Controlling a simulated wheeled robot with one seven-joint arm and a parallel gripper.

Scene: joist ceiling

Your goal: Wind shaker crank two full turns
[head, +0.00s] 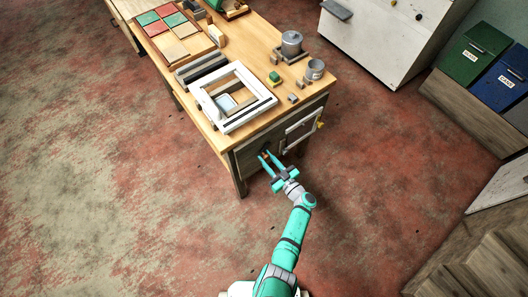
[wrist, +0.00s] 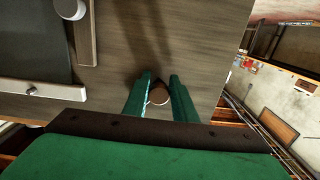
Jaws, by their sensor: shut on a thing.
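My gripper (head: 267,157) is at the front side of the wooden workbench (head: 255,45), below its top edge. In the wrist view, its two green fingers (wrist: 160,77) are shut on a round brown knob (wrist: 159,96), which looks like the shaker crank's handle. The knob stands out from a grey-brown wooden face. The crank's arm and hub are hidden or too small to make out, so its angle cannot be told.
A white-framed dark panel (wrist: 35,45) with a pale round knob (wrist: 71,8) is left of my fingers in the wrist view. The floor around the bench is clear.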

